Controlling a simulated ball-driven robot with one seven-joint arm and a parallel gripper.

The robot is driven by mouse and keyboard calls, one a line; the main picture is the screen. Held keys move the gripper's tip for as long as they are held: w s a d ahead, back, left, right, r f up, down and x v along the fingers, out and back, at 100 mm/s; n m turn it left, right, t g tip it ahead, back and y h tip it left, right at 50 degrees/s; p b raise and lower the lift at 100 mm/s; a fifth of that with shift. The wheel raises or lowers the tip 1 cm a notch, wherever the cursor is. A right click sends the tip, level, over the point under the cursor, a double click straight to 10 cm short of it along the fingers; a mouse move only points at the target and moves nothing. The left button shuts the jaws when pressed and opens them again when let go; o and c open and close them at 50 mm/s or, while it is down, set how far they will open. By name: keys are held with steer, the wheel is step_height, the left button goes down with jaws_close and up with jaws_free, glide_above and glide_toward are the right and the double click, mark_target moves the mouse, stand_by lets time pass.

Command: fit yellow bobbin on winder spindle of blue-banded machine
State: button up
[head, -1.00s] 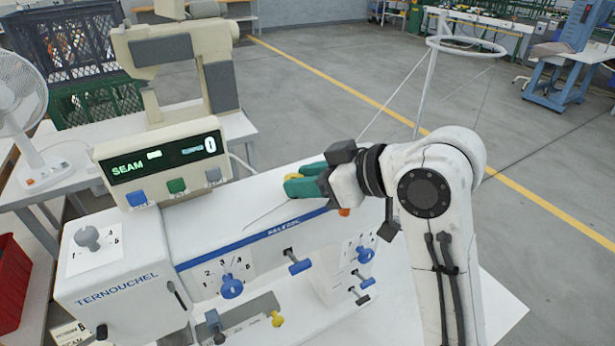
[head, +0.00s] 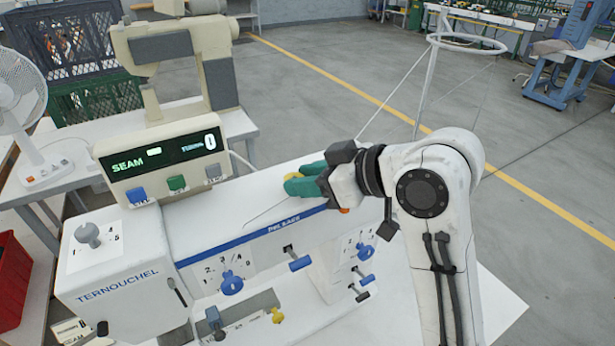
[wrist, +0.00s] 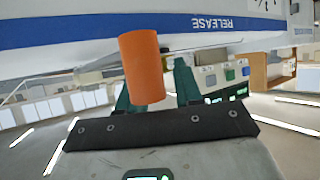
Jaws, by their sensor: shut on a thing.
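The blue-banded machine (head: 240,248) is white, with a long arm reaching toward my gripper. My gripper (head: 298,179) is over the far end of the machine's top, with its green fingers shut on the yellow bobbin (head: 292,176). Only a small part of the bobbin shows between the fingers. I cannot see the winder spindle, and I cannot tell whether the bobbin touches it. In the wrist view the green fingers are partly hidden behind an orange cylinder (wrist: 142,68), close to the blue band marked RELEASE (wrist: 225,23).
A display box (head: 165,160) reading SEAM and 0 stands behind the machine's left part. Blue knobs (head: 231,283) and levers line its front. A thin wire (head: 268,211) arcs over its top. A white ring stand (head: 428,80) rises behind my arm. A fan (head: 20,100) is at left.

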steer(key=o, duration=1.1)
steer(key=shift+f, duration=0.2)
steer(key=shift+r, duration=0.1)
steer(key=shift+d+r+p, duration=0.1)
steer(key=shift+r+p, duration=1)
steer(key=shift+r, duration=1.4)
